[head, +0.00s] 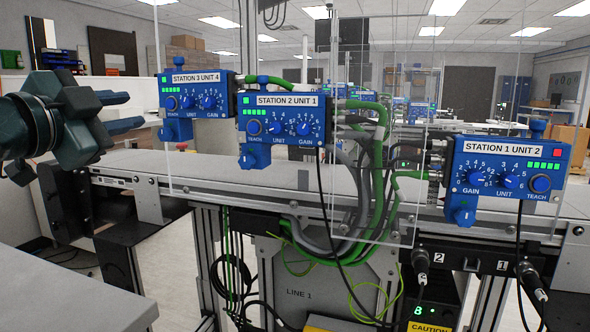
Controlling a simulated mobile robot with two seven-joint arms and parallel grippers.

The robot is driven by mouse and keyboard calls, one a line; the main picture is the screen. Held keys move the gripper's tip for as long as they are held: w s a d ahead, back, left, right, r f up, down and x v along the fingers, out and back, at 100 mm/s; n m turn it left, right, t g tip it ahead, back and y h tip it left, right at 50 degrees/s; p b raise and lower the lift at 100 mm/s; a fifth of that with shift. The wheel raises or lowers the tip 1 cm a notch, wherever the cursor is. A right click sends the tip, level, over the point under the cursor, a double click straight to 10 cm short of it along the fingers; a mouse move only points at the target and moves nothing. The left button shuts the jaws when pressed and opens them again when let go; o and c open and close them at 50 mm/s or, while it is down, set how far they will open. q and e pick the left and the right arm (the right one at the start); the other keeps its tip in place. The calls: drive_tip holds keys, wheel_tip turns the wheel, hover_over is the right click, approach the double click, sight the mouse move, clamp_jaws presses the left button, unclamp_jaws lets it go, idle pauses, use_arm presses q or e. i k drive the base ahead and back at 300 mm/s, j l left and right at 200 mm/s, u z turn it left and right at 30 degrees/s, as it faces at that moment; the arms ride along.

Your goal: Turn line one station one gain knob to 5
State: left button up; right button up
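The blue control box labelled STATION 1 UNIT 2 (505,167) is mounted on the conveyor rail at the right. Its gain knob (474,174) is the left dial, with a numbered scale around it; I cannot clearly read where its pointer stands. The unit knob (508,181) and teach button (540,184) are to its right. My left gripper (136,110) is at the far left, its fingers apart and empty, pointing right. It is far from the station 1 box and left of the station 3 box. My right gripper is not in view.
Boxes labelled STATION 2 UNIT 1 (284,118) and STATION 3 UNIT 4 (196,93) are mounted on the left. A clear panel (385,200) and green and grey cables stand mid-scene. The conveyor belt (240,170) is bare. LINE 1 (299,294) is marked below.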

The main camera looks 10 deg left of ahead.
sight(474, 177)
drive_tip(key=k+j, duration=0.1)
drive_tip(key=k, duration=0.9)
